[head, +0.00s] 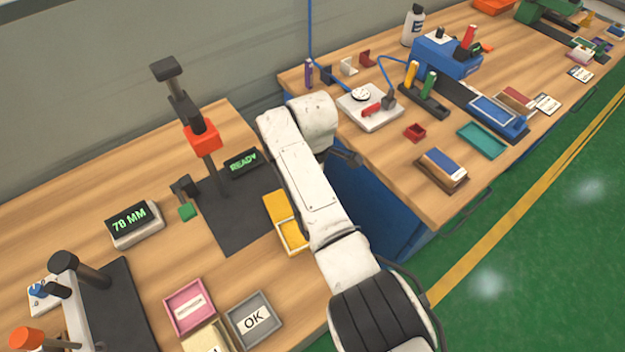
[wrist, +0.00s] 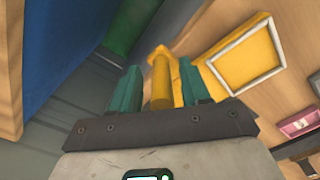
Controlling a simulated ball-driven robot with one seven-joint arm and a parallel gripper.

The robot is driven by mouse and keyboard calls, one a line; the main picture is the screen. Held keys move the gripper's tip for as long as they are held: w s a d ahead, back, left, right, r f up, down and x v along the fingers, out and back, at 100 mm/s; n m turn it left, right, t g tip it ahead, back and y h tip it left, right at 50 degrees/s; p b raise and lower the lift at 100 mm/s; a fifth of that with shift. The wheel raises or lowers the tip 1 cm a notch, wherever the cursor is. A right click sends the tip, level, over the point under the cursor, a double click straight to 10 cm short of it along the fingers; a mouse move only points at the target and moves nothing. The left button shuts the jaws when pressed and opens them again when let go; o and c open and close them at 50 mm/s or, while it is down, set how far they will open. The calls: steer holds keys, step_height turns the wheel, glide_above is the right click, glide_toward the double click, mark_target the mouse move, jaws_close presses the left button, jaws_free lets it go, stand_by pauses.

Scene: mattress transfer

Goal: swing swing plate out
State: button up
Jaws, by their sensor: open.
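The yellow swing plate (head: 293,236) is at the right edge of the left bench, partly hidden by my arm. In the wrist view a yellow framed piece (wrist: 248,60) with a flat inner face shows at the right. A yellow upright handle (wrist: 160,80) stands beside it, in front of a yellow bracket. My gripper (wrist: 158,68) has its two teal fingers apart, one on each side of the handle in the picture. I cannot tell whether either finger touches it. In the head view my arm hides the fingers.
A dark mat (head: 235,225) with a post and red block (head: 201,137) lies left of my arm. A pink tray (head: 189,300) and grey OK tray (head: 254,320) sit in front. A gap with a blue cabinet (head: 365,205) separates the benches. The READY display (head: 242,162) is lit.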

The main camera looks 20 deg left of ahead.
step_height(320, 180, up, 11)
steer(key=shift+f, duration=0.1)
stand_by(0.5)
stand_by(0.3)
steer(key=s+d+f+m+y, duration=0.1)
steer(key=s+d+f+m, duration=0.4)
steer(key=d+f, duration=0.5)
steer(key=s+d+f+m, duration=0.4)
steer(key=d+f+m, duration=0.15)
steer(key=d, duration=0.85)
steer(key=s+d+m+t+h, duration=0.1)
steer(key=s+d+m, duration=1)
steer(key=s+d, duration=1)
steer(key=shift+s+d, duration=0.2)
steer(key=shift+s, duration=0.7)
